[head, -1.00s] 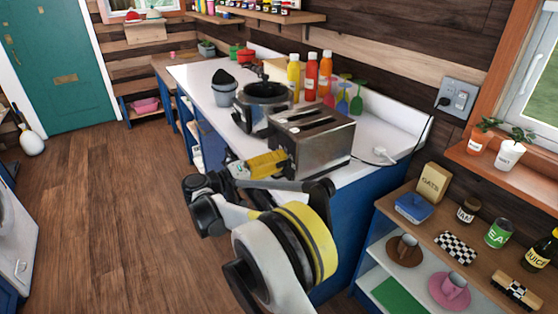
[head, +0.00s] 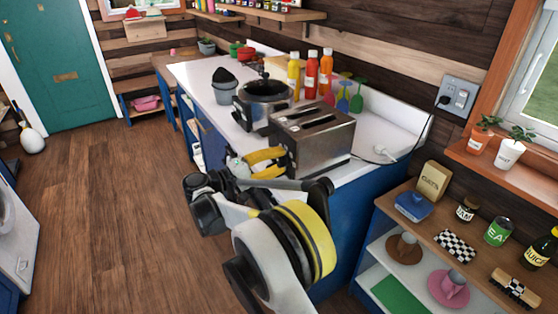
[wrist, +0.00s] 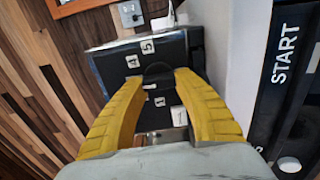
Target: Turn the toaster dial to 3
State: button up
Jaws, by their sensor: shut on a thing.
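The steel toaster (head: 312,140) stands on the white counter, slots up. In the wrist view its dark end face (wrist: 112,72) carries a round black dial (wrist: 158,72) with small white number labels around it. The 5 (wrist: 147,46) and the 4 (wrist: 132,61) can be read; lower labels are partly hidden by my fingers or hard to read. My gripper (wrist: 158,80) has its two yellow fingers on either side of the dial, closed on it. In the head view my gripper (head: 283,160) is at the toaster's near left end, and the dial is hidden. The dial's pointing direction is unclear.
A dark pot (head: 265,100) stands close behind the toaster, with a grey bucket (head: 224,88) beyond. Sauce bottles (head: 311,75) line the wall. A black panel marked START (wrist: 285,60) is right in the wrist view. Shelves with groceries (head: 455,245) are at right.

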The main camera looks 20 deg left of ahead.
jog(key=o, duration=1.2)
jog(key=shift+d, duration=0.1)
jog(key=shift+c, duration=0.2)
jog(key=shift+m, duration=0.3)
